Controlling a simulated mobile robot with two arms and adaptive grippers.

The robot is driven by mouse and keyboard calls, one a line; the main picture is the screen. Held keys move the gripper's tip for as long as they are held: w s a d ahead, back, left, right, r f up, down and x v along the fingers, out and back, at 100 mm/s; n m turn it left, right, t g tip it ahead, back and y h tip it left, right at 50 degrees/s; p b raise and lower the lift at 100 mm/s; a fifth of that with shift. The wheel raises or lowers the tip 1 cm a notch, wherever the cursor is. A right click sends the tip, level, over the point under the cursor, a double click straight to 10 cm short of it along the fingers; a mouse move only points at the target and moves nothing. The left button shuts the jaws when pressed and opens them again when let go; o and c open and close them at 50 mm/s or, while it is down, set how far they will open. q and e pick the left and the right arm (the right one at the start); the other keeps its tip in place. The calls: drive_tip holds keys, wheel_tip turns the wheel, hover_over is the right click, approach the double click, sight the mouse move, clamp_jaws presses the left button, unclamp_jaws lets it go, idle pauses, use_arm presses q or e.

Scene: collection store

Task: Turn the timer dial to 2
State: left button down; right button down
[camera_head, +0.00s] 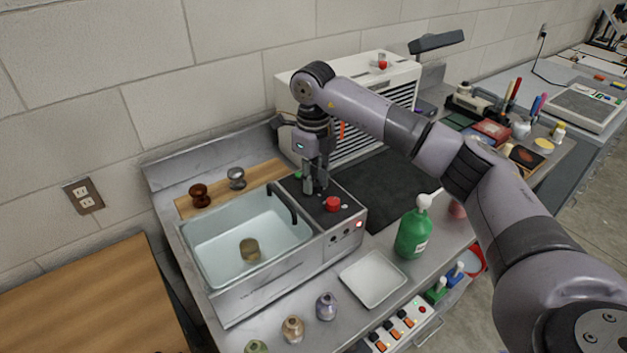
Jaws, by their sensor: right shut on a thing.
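My right gripper (314,188) reaches down from above onto the black top of the control unit (349,209) beside the sink. Its fingers are shut on the timer dial, which they hide almost fully. The dial's marks and pointer cannot be read from here. A red knob (333,204) stands on the same panel, just to the right and in front of the fingers. My left gripper is not in view.
A white louvred unit (346,74) stands close behind. A green pump bottle (412,236) and a white tray (372,279) stand in front, right.

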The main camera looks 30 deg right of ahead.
drive_tip(key=shift+w+r+m, duration=0.1)
drive_tip(key=shift+m, duration=0.7)
drive_tip(key=c, duration=1.3)
unclamp_jaws()
drive_tip(key=shift+c, duration=0.2)
wheel_tip(320, 180, up, 12)
